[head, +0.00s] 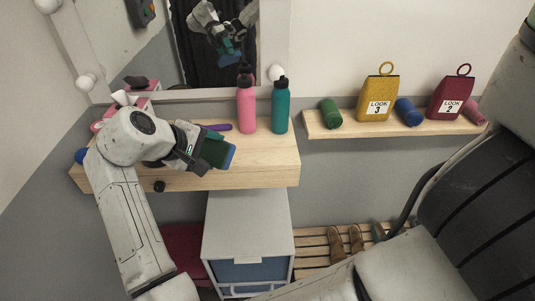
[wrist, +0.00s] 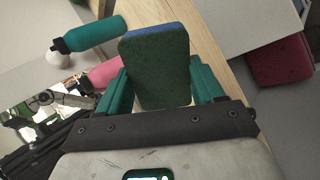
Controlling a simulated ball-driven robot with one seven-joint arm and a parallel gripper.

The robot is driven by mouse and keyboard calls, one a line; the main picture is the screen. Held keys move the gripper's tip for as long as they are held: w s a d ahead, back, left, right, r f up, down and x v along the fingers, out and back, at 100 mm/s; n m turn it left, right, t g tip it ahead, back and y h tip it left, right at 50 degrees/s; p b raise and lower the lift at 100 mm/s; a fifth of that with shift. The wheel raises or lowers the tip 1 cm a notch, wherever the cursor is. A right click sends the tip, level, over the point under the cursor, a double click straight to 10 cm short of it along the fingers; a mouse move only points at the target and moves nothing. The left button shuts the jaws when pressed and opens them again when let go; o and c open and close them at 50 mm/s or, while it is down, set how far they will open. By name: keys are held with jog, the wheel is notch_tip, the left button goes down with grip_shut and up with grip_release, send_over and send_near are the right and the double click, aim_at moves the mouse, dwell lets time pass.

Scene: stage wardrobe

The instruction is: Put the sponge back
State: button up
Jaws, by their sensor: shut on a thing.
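The sponge (head: 230,155) is blue with a dark green scouring face. In the wrist view the sponge (wrist: 157,70) stands between the teal fingers, its green face toward the camera and a blue edge at the top. My gripper (head: 207,148) is shut on it and holds it over the front right part of the wooden vanity shelf (head: 265,172). In the wrist view my gripper (wrist: 165,88) has a finger on each side of the sponge. My arm hides much of the shelf's left part.
A pink bottle (head: 247,108) and a teal bottle (head: 280,108) stand behind the sponge. A purple item (head: 217,127) lies on the shelf. A white drawer unit (head: 248,225) is below. The right wall shelf (head: 345,124) holds rolls and two LOOK bags (head: 379,98). A mirror is behind.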

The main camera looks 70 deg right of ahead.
jog(key=s+d+r+m+t+y, duration=0.1)
jog(key=s+d+m+y, duration=0.1)
jog(key=s+m+y, duration=0.3)
jog(key=s+d+r+m+t+y+b, duration=0.1)
jog(key=s+d+m, duration=0.1)
jog(key=s, duration=0.4)
jog(key=s+d+r+m+y, duration=0.1)
jog(key=s+d+m+y, duration=0.25)
jog(key=s, duration=0.25)
jog(key=shift+h, duration=0.35)
jog(key=w+d+f, duration=0.2)
jog(key=d+f, duration=0.1)
jog(key=w+d+f, duration=0.2)
jog(key=w+d, duration=0.1)
jog(key=w+d+f+p, duration=0.1)
jog(key=w+d+f, duration=0.2)
jog(key=shift+w+d+f, duration=0.1)
jog(key=shift+d+f, duration=0.15)
jog(key=shift+f, duration=0.05)
jog(key=shift+w+d+f, duration=0.2)
jog(key=shift+d+f, duration=0.1)
jog(key=shift+f, duration=0.2)
jog(key=shift+f+p, duration=0.55)
jog(key=shift+f, duration=1)
jog(key=shift+f, duration=0.2)
jog(key=o, duration=1)
